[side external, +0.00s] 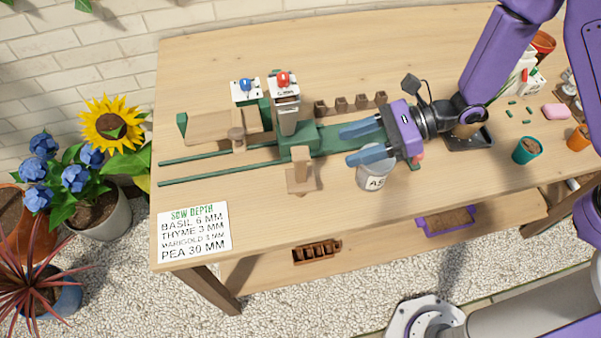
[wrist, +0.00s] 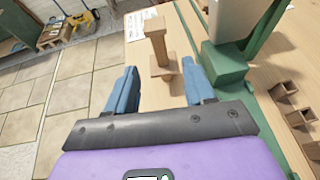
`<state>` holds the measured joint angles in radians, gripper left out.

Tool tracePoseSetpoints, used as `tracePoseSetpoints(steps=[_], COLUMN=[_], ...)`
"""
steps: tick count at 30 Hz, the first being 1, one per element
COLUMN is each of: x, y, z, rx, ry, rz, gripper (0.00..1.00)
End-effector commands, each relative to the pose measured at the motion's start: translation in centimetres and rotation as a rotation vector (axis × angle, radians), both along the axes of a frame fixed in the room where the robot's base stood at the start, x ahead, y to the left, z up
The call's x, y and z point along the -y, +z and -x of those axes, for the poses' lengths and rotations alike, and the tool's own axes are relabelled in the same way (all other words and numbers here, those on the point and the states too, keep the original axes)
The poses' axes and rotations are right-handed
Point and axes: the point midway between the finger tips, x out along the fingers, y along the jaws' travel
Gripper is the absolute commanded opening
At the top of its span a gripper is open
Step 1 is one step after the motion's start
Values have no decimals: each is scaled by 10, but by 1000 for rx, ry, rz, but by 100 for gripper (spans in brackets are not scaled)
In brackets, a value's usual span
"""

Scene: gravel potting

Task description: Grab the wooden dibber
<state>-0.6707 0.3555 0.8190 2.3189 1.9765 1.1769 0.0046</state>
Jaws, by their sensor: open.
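A wooden piece with a square post, a wider cap and a flat square base stands upright on the table in front of the green fixture. I take it to be the wooden dibber (side external: 301,180), possibly in a stand. It also shows in the wrist view (wrist: 158,42), ahead of and between my fingertips. My gripper (side external: 348,146) is open and empty, with blue fingers pointing left. It is up and to the right of the wooden piece, apart from it. In the wrist view the open fingers (wrist: 161,78) frame its base.
A green fixture (side external: 298,150) with rails and a grey upright (side external: 285,110) stands close behind the wooden piece. A grey can (side external: 371,178) is partly hidden below my gripper. Wooden blocks (side external: 350,104) stand behind. A sow-depth card (side external: 194,233) lies front left. The table's front edge is near.

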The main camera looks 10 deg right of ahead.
Motion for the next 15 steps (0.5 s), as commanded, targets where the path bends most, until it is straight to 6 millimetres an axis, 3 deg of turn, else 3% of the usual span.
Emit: tracePoseSetpoints(steps=[6, 15], x=[-37, -59], y=[-16, -24], z=[-2, -5], rx=[1, 1], ry=[5, 3], rz=[0, 0], gripper=[53, 53])
